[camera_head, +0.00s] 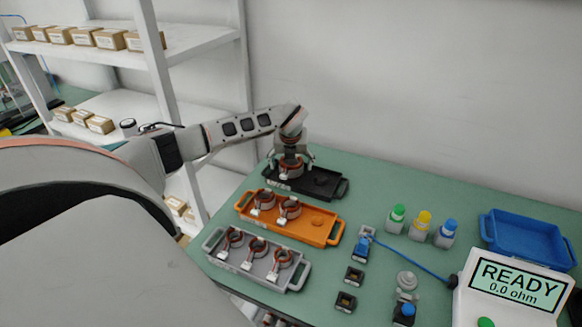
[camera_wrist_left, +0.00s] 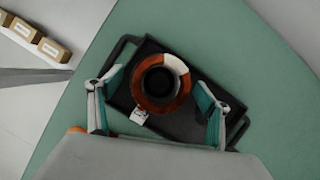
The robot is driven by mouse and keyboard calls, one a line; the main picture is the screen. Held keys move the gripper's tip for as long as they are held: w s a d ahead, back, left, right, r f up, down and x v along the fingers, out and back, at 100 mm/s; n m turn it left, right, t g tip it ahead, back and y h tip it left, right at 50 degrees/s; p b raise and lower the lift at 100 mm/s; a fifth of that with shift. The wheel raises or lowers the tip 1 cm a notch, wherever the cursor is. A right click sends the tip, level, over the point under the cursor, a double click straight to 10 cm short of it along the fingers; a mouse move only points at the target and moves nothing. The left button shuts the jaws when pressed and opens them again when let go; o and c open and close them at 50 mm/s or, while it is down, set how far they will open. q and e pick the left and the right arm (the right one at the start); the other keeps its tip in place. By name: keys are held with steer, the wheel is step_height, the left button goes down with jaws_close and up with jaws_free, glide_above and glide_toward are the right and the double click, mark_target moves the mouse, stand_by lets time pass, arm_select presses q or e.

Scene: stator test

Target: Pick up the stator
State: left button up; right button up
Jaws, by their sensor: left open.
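A stator (camera_head: 289,170), a copper and pale ring with a white tag, stands in the black tray (camera_head: 322,184) at the back left of the green table. In the left wrist view the stator (camera_wrist_left: 161,84) lies between the two spread fingers. My left gripper (camera_head: 290,158) is open above and around it, pointing down, with a finger on each side. I cannot tell whether a finger touches it. More stators stand in the orange tray (camera_head: 325,238) and the grey tray (camera_head: 294,288). My right gripper is not in view.
Green, yellow and blue-topped pieces (camera_head: 421,224) stand mid-table. A tester (camera_head: 508,294) reads READY, 0.0 ohm, at the front right. A blue bin (camera_head: 530,246) is behind it. White shelves (camera_head: 200,45) with boxes stand left. The table right of the black tray is clear.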

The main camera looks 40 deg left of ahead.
arm_select(q)
steer(key=c, duration=1.5)
steer(key=shift+w+r, duration=0.1)
steer(key=shift+w, duration=0.05)
steer(key=c, duration=0.5)
steer(key=shift+c, duration=0.2)
